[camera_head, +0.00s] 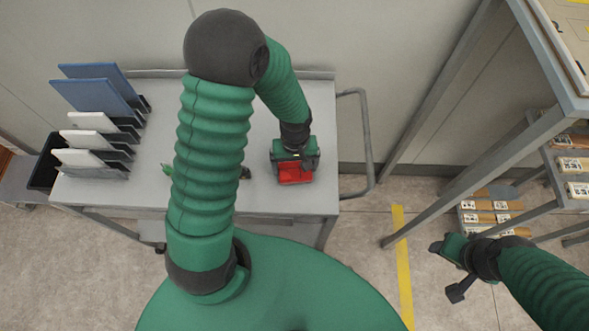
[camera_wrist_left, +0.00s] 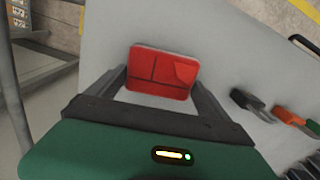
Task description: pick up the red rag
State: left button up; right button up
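The red rag (camera_head: 295,175) lies flat and folded on the grey cart top near its right side. It also shows in the left wrist view (camera_wrist_left: 158,73) as a rounded red square with dark fold lines. My left gripper (camera_head: 296,161) is over the rag's back part. In the left wrist view, my left gripper (camera_wrist_left: 160,82) is open, with one finger on each side of the rag's near half. I cannot tell whether the fingers touch the cart. My right gripper (camera_head: 448,270) is open and empty above the floor at the right.
The cart top (camera_head: 320,120) has a rail handle (camera_head: 366,145) at its right. Blue and white panels (camera_head: 95,95) stand in racks at its left. Black and orange-handled tools (camera_wrist_left: 285,115) lie beside the rag. A metal shelf (camera_head: 450,175) with boxes stands at the right.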

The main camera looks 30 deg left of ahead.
aim_at(295, 170)
pick_arm(q)
jog(key=shift+s+d+r, duration=0.4)
jog(key=shift+s+d, duration=0.1)
jog(key=c, duration=0.6)
jog(key=shift+w+a, duration=0.1)
jog(key=shift+a, duration=0.05)
jog(key=shift+w+a+r, duration=0.15)
jog(key=shift+r, duration=0.1)
jog(key=r, duration=0.9)
jog(key=shift+d+r, duration=0.15)
jog(key=shift+d, duration=0.05)
